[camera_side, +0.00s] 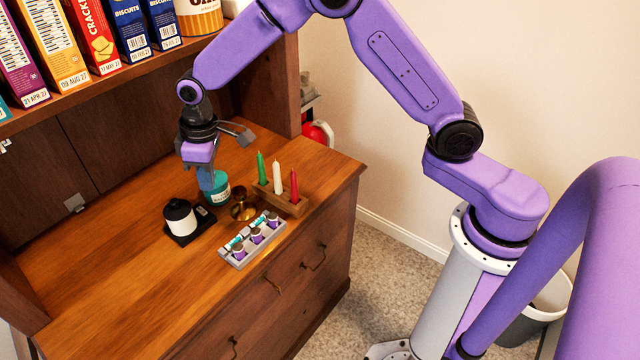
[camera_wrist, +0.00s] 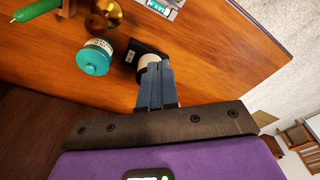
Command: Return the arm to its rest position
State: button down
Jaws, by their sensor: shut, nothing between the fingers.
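My gripper (camera_side: 206,180) hangs from my purple arm above the wooden hutch counter, at the back, behind the small items. Its fingers are shut with nothing between them. In the side view the fingertips overlap the teal jar (camera_side: 216,190), partly hiding it; I cannot tell the exact gap. In the wrist view the shut blue-grey fingers (camera_wrist: 156,82) cover part of the white jar, and the teal jar (camera_wrist: 95,57) stands apart from them to the left. My arm reaches over the counter from the right.
The counter (camera_side: 120,260) holds a white jar with black lid (camera_side: 180,215) on a dark base, a brass piece (camera_side: 242,208), a candle holder (camera_side: 290,203) with green, white and red candles, and a grey tray (camera_side: 240,260) of small vials. Boxes (camera_side: 60,40) line the shelf above. The front-left counter is clear.

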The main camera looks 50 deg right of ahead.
jog(key=s+d+r+n, duration=0.1)
jog(key=s+r, duration=0.2)
jog(key=s, duration=0.2)
jog(key=s+d+r, duration=0.1)
jog(key=s+r, duration=0.2)
jog(key=s, duration=0.3)
jog(key=s+d+r+n, duration=0.1)
jog(key=s+d+n, duration=0.1)
jog(key=s+d, duration=0.5)
jog(key=s+d+r+n, duration=0.1)
jog(key=s+d, duration=0.6)
jog(key=s, duration=0.9)
jog(key=shift+s+d+r+n+g+h, duration=0.15)
jog(key=shift+s+r+n+g+h, duration=0.15)
jog(key=shift+r+n+g, duration=0.15)
